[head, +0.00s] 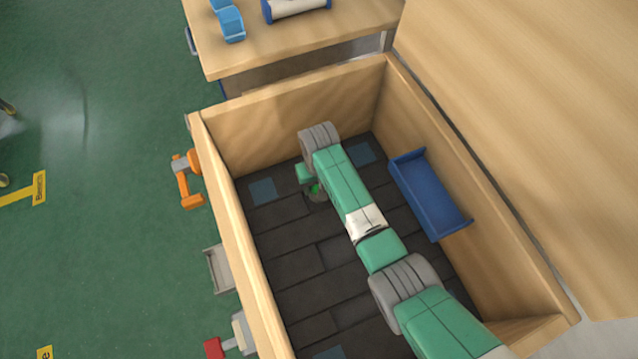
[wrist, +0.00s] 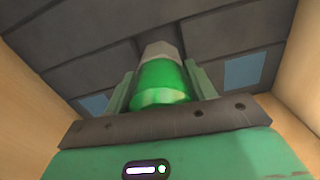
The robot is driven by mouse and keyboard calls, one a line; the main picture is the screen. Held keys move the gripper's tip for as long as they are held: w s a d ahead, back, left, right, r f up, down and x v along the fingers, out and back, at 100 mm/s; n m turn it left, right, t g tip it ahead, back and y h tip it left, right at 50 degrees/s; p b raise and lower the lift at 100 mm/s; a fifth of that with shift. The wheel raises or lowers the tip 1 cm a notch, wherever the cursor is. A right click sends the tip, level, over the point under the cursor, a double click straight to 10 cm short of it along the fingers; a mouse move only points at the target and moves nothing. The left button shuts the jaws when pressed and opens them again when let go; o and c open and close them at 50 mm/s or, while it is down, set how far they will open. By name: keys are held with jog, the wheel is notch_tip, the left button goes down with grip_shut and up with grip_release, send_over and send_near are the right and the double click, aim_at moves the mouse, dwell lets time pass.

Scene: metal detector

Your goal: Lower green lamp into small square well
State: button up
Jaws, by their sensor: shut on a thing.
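The green lamp (wrist: 160,82) has a glossy green body and a pale grey far end. My gripper (wrist: 163,76) is shut on it, with one green finger on each side. In the head view a small green part of the lamp (head: 315,188) shows beside my arm, low inside a wooden-walled box. The lamp's far end points towards the dark tiled floor (head: 290,240). I cannot tell whether it touches the floor. No small square well can be made out for sure; the lamp and my arm cover part of the floor.
Flat blue-grey squares (head: 262,190) (head: 362,153) lie in the box floor on both sides of my gripper. A blue tray (head: 430,193) stands by the right wall. Tall wooden walls (head: 240,245) surround the floor. The floor left of my arm is clear.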

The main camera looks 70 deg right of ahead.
jog(key=shift+f+b, duration=0.9)
jog(key=shift+f, duration=1.4)
jog(key=o, duration=1.2)
notch_tip(320, 180, up, 12)
jog(key=p, duration=1.2)
jog(key=shift+r+p, duration=0.2)
jog(key=shift+p, duration=0.1)
jog(key=shift+f, duration=0.15)
